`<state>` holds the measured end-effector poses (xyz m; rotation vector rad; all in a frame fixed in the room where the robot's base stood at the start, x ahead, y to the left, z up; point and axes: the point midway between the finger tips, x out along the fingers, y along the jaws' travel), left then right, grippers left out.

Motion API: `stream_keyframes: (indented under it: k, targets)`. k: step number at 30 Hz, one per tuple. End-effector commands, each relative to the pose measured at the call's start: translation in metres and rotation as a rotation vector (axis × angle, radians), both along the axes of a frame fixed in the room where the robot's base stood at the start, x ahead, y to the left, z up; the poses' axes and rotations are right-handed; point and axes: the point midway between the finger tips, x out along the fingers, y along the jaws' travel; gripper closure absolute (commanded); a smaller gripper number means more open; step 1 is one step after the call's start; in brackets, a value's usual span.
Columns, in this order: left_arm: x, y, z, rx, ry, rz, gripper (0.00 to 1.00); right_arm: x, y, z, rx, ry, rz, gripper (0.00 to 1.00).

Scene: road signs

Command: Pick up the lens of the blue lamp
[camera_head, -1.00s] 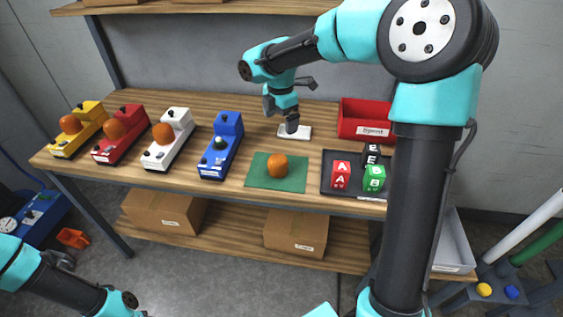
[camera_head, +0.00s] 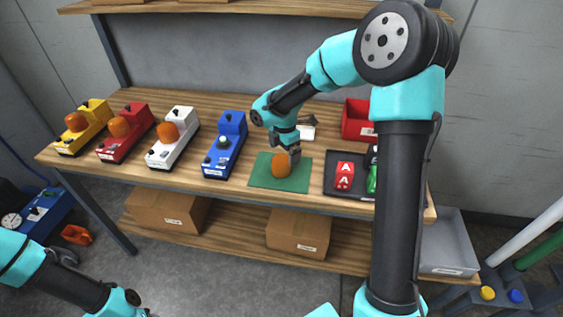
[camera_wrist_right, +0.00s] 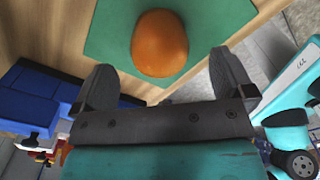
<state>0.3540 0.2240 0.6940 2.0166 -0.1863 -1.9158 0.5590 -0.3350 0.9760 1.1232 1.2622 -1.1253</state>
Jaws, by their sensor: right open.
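The blue lamp (camera_head: 224,146) stands on the table with a small bulb showing and no orange lens on it. An orange lens (camera_head: 281,165) lies on a green mat (camera_head: 262,182) to the right of the blue lamp. My right gripper (camera_head: 294,155) is open just above and beside that lens. In the right wrist view the lens (camera_wrist_right: 160,43) lies ahead of the two spread, empty fingers (camera_wrist_right: 168,85). Part of the blue lamp (camera_wrist_right: 35,100) shows at the left there. My left arm shows at the lower left, but its gripper is not clearly seen.
White (camera_head: 172,138), red (camera_head: 125,132) and yellow (camera_head: 84,127) lamps with orange lenses stand left of the blue one. A dark tray (camera_head: 348,187) with letter blocks is right of the mat. A red bin (camera_head: 356,118) stands behind it. A white pad (camera_head: 307,132) lies behind the gripper.

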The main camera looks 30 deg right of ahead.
Motion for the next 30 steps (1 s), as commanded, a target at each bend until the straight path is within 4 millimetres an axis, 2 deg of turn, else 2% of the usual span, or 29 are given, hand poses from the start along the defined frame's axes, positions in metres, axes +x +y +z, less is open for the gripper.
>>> stream_keyframes:
  k: [11, 14, 24, 30]
  targets:
    - [0.000, 0.000, 0.000, 0.000, 0.000, 0.000, 0.57, 0.000, 0.000, -0.003, 0.000, -0.001, -0.001, 0.00]
    - [0.000, 0.000, 0.000, 0.000, 0.000, 0.000, 0.57, 0.000, 0.001, -0.009, 0.001, 0.000, -0.001, 0.00]
    - [0.000, 0.000, 0.000, 0.000, 0.000, 0.000, 0.57, 0.001, 0.003, -0.051, 0.000, 0.000, -0.001, 0.00]
    - [0.000, 0.000, 0.000, 0.000, 0.000, 0.000, 0.57, 0.002, 0.003, -0.054, 0.000, -0.002, -0.001, 0.00]
